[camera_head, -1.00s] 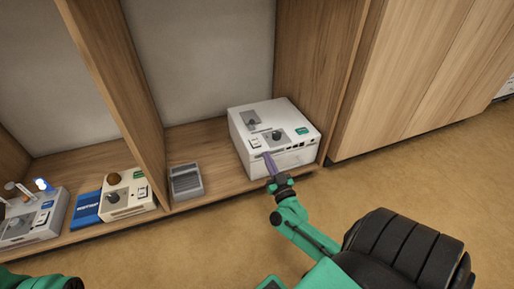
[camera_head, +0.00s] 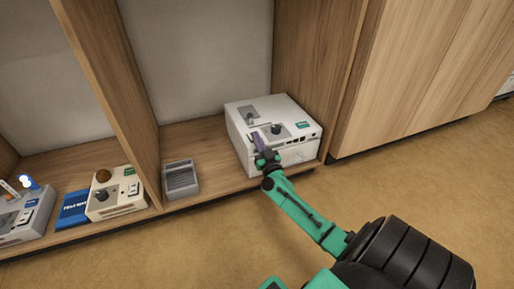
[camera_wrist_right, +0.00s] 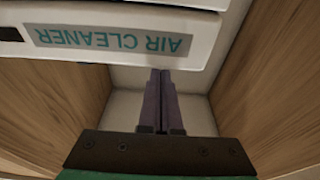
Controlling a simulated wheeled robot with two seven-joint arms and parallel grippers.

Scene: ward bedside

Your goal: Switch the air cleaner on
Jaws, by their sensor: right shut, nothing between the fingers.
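The air cleaner (camera_head: 312,140) is a white box standing in the right bay of the low wooden shelf. Its top has a dark knob (camera_head: 276,129), a grey panel with a small dark part (camera_head: 249,113) and a green label (camera_head: 303,125). Its "AIR CLEANER" lettering shows upside down in the right wrist view (camera_wrist_right: 113,40). My right gripper (camera_head: 256,135) is shut and empty, its purple fingers over the front left part of the top, left of the knob. It hides the small switch there. Whether the fingertips touch is unclear. In the wrist view the fingers (camera_wrist_right: 160,72) lie together beside the casing.
A grey ribbed box (camera_head: 181,180) stands left of the air cleaner. Past the wooden divider (camera_head: 120,100) are a cream device (camera_head: 120,196), a blue box (camera_head: 73,209) and another grey device (camera_head: 22,222). A wooden side panel stands close on the right.

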